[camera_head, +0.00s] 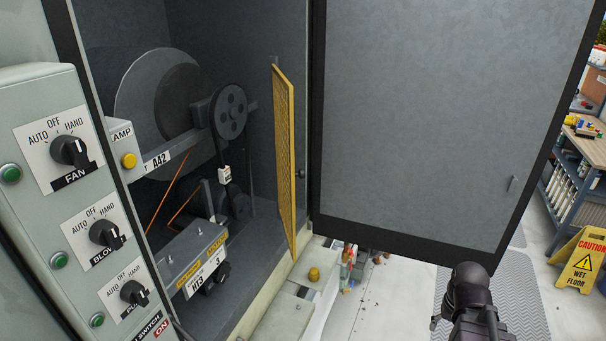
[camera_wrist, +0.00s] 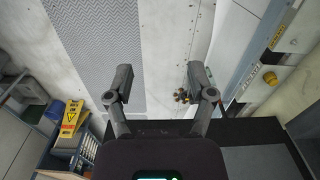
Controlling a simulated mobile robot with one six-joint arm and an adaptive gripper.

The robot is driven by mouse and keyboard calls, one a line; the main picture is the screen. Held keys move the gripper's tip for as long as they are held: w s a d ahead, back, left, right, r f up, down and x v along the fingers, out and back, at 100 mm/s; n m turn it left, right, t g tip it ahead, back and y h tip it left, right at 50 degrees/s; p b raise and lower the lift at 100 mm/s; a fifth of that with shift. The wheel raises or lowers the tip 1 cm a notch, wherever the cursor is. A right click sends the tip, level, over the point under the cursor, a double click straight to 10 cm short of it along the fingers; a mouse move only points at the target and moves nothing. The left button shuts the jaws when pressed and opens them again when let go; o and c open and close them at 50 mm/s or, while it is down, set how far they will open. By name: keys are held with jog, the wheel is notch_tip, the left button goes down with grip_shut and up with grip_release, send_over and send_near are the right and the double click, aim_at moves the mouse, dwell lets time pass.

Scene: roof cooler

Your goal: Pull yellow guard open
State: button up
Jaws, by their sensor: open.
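The yellow guard (camera_head: 284,160) is a tall mesh panel inside the grey cabinet. In the head view it stands nearly edge-on, swung outward at the right side of the opening, and the belt and pulleys (camera_head: 230,112) to its left are exposed. My gripper shows in the wrist view (camera_wrist: 157,88) with its two fingers wide apart and nothing between them. My arm shows at the lower right of the head view, in front of the open cabinet door and well clear of the guard. The guard is not clearly visible in the wrist view.
The large grey cabinet door (camera_head: 435,120) stands open right of the guard. A control panel (camera_head: 85,200) with knobs stands at the left. A yellow wet-floor sign (camera_head: 580,262) and a workbench (camera_head: 575,170) are at the right. A yellow knob (camera_head: 313,274) sits below the guard.

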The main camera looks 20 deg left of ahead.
jog(key=w+a+r+y+p, duration=0.1)
jog(key=w+a+r+y, duration=0.15)
jog(key=a, duration=0.25)
jog(key=w+a+r+y+p, duration=0.1)
jog(key=w+a+y, duration=0.1)
jog(key=w+a, duration=0.25)
jog(key=n+g+y+p, duration=0.25)
jog(key=y+p, duration=0.35)
jog(key=y, duration=0.7)
send_near(302, 174)
jog(key=w+d, duration=0.2)
jog(key=d, duration=0.1)
jog(key=shift+w+d+f+g, duration=0.15)
jog(key=shift+f+g, duration=0.3)
jog(key=shift+f, duration=0.05)
jog(key=shift+s+a, duration=0.4)
jog(key=shift+a, duration=1.85)
jog(key=shift+s+a, duration=0.45)
jog(key=shift+a, duration=1.85)
jog(key=shift+s+a, duration=0.4)
jog(key=shift+a, duration=1.85)
grip_shut()
